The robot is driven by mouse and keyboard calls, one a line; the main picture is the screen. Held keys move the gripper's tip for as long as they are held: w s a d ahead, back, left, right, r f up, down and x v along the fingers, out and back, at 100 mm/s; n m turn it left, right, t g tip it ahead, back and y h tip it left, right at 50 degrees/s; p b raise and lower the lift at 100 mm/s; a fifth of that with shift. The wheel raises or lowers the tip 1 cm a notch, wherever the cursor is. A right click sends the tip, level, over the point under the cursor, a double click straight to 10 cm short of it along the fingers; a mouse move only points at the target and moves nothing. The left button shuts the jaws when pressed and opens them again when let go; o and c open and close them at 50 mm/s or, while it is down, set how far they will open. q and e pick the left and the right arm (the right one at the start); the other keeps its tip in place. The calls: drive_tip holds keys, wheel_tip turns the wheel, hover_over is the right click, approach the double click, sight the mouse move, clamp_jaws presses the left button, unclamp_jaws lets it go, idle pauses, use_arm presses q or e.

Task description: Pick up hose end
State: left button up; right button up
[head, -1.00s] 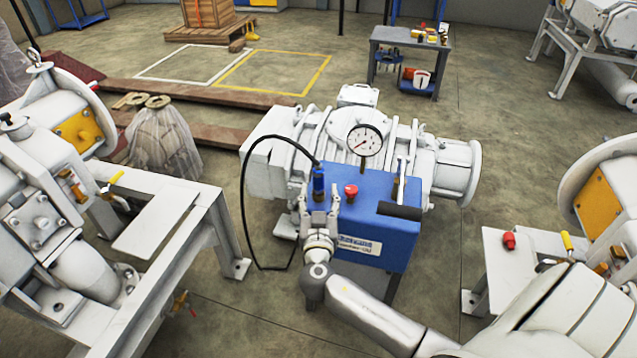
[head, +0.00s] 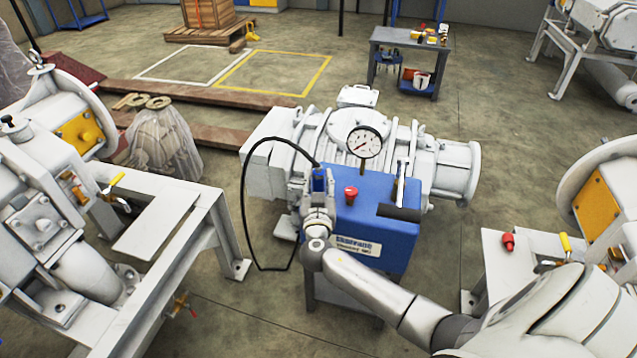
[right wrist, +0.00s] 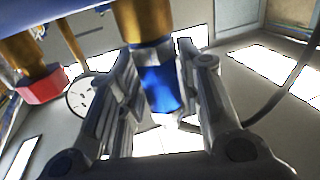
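In the right wrist view the blue connector (right wrist: 160,88) shows between the fingers (right wrist: 158,95), below a brass fitting (right wrist: 143,22). The fingers are close to its sides, but I cannot tell whether they press on it. My left gripper is not in view.
Beside the connector on the box are a red knob (head: 351,194), a pressure gauge (head: 364,143) and a black handle (head: 399,212). White machines on stands flank both sides, including a grey frame (head: 205,235) on the left.

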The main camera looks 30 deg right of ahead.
clamp_jaws()
drive_tip(key=shift+r, duration=0.1)
